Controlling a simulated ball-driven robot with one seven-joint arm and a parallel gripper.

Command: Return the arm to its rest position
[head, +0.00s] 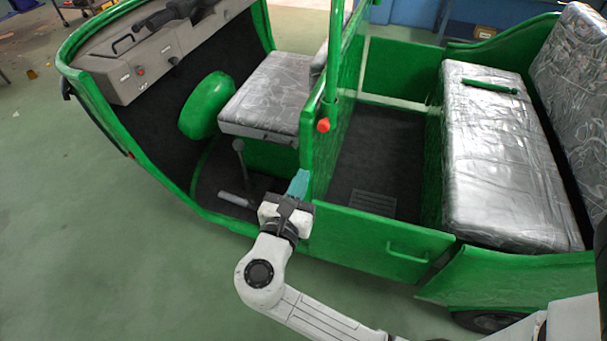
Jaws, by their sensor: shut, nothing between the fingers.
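My gripper (298,184) is at the end of my white arm, in the lower middle of the head view. Its teal fingers point up and away from me and look shut, with nothing seen between them. It is in front of the green rickshaw (378,245), close to the post between the driver's opening and the rear compartment. I cannot tell whether the fingers touch the rickshaw's side. My arm runs from the lower right to the gripper, along the near side of the rickshaw.
The rickshaw has a driver's seat (268,95) and a rear bench (490,150), both wrapped in plastic. A dark green bar-shaped object (490,86) lies on the bench. An orange-red knob (323,125) is on the middle post. Green floor (80,240) at the left is clear.

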